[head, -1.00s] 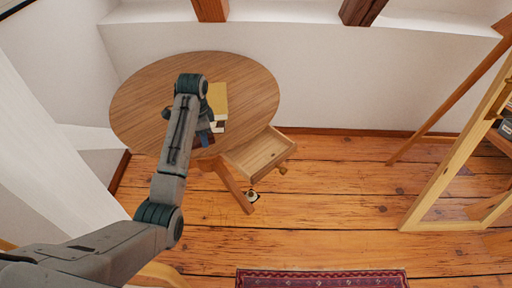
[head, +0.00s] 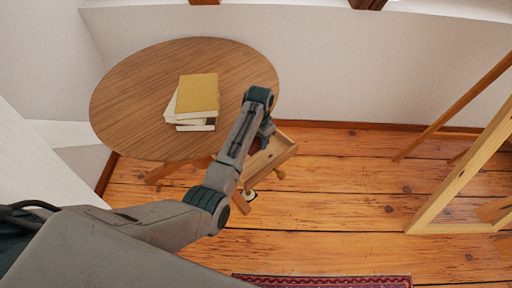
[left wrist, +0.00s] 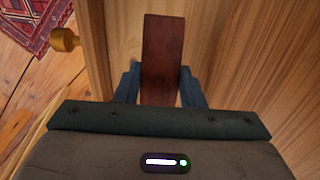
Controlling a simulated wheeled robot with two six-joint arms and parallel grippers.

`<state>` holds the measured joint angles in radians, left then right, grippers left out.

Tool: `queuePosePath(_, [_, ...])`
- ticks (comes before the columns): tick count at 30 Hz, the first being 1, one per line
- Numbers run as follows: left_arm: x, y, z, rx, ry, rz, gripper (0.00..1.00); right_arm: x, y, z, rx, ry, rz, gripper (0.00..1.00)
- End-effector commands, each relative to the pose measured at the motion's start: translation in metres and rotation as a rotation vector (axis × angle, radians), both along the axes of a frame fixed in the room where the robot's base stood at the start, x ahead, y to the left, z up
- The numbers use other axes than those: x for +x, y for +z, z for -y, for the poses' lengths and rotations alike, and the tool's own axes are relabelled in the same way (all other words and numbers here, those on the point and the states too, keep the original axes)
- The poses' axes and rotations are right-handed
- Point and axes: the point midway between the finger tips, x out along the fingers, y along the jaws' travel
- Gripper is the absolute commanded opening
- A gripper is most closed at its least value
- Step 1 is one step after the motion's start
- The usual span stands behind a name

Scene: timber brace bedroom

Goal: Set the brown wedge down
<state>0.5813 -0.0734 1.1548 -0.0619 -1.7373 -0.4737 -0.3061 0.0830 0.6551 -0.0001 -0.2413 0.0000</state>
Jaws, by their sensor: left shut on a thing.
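The brown wedge (left wrist: 162,50) is a dark reddish-brown block between the fingers of my left gripper (left wrist: 160,88) in the left wrist view. The gripper is shut on it. In the head view my left gripper (head: 263,140) is over the open drawer (head: 274,158) of the round table, and the arm hides most of the wedge. The pale wooden drawer also shows behind the wedge in the left wrist view (left wrist: 122,30). I cannot tell whether the wedge touches the drawer bottom. My right gripper is not in view.
The round wooden table (head: 135,95) carries a stack of books with a yellow one on top (head: 198,93). The drawer's knob (left wrist: 65,40) sticks out at its front. A patterned red rug (head: 320,281) lies on the floor. A wooden frame (head: 465,170) stands at right.

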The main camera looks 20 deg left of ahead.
Motion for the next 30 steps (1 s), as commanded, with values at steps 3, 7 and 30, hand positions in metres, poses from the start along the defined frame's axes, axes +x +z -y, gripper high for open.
queuePosePath(3, [0.0,-0.01,0.0,0.0,0.0,0.0,0.14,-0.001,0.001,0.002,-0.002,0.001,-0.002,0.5])
queuePosePath(7, [-0.001,-0.027,0.0,0.001,-0.001,-0.003,0.14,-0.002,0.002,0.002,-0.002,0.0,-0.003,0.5])
queuePosePath(30, [0.0,-0.051,0.0,0.0,-0.002,0.001,0.58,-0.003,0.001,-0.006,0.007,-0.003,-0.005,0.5])
